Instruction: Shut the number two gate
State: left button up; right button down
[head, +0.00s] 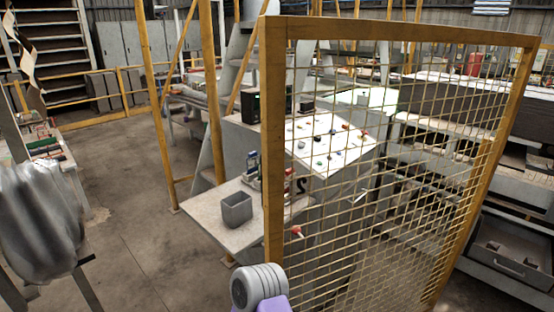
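A tall gate (272,120) with a yellow frame and wire mesh fills the right half of the head view. Its near upright stands close to the middle of the picture and its far upright is at the right. The panel stands at an angle in front of me. I see no number on it. The bottom of the frame is partly cut off, and I cannot tell its hinge side or latch. A grey ribbed and purple part, which looks like one of my arm links, shows at the bottom against the near upright. Neither gripper's fingers are in view.
A white board (330,150) with small coloured parts shows through the mesh. A silvery bundle (40,220) stands at the left. The concrete floor (135,220) between is clear.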

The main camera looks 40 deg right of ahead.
aim_at(275, 30)
jog(key=z, duration=1.05)
jog(key=i, duration=0.95)
jog(key=z, duration=0.75)
